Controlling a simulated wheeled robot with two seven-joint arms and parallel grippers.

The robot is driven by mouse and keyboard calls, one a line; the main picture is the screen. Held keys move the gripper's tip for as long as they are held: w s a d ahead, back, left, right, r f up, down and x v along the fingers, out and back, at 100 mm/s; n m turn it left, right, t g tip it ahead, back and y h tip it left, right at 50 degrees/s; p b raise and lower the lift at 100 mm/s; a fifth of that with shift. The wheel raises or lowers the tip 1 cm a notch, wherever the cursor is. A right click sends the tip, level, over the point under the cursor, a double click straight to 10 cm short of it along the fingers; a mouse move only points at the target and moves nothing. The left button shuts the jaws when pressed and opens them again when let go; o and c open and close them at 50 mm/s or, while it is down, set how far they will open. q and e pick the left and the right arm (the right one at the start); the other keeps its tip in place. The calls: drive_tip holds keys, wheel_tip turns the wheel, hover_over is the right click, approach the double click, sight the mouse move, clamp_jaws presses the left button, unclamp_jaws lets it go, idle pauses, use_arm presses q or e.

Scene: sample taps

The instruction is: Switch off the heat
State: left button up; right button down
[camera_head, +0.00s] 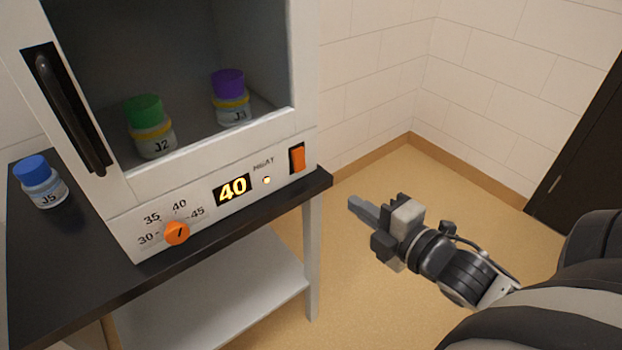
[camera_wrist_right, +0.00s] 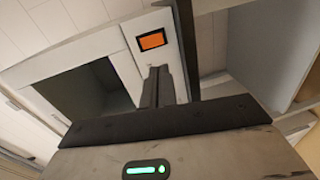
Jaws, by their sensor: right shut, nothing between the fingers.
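The white incubator (camera_head: 220,165) stands on a black-topped table. Its front panel has an orange rocker switch (camera_head: 297,158) at the right end, beside the word HEAT. A small indicator light (camera_head: 267,180) next to it glows, and the display (camera_head: 232,189) reads 40. An orange dial (camera_head: 177,233) sits at the left among the marks 30 to 45. My right gripper (camera_head: 358,206) is shut and empty, to the right of the panel and apart from it. In the right wrist view the orange switch (camera_wrist_right: 152,41) shows beyond the shut fingers (camera_wrist_right: 158,85). My left gripper is not in view.
Behind the incubator's window stand jar J2 (camera_head: 152,138) with a green lid and jar J3 (camera_head: 231,105) with a purple lid. Jar J5 (camera_head: 45,188) with a blue lid stands on the black tabletop (camera_head: 75,270) at left. The floor (camera_head: 450,200) right of the table is clear.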

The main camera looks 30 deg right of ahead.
sight(301, 166)
drive_tip(key=shift+r+n, duration=0.25)
drive_tip(key=shift+n, duration=0.05)
drive_tip(key=w, duration=0.4)
drive_tip(key=w+f, duration=0.1)
drive_tip(key=w, duration=0.7)
drive_tip(key=shift+w+a+f, duration=0.3)
drive_tip(key=shift+a+f, duration=0.1)
drive_tip(key=shift+w+a+f, duration=0.1)
drive_tip(key=shift+w, duration=0.55)
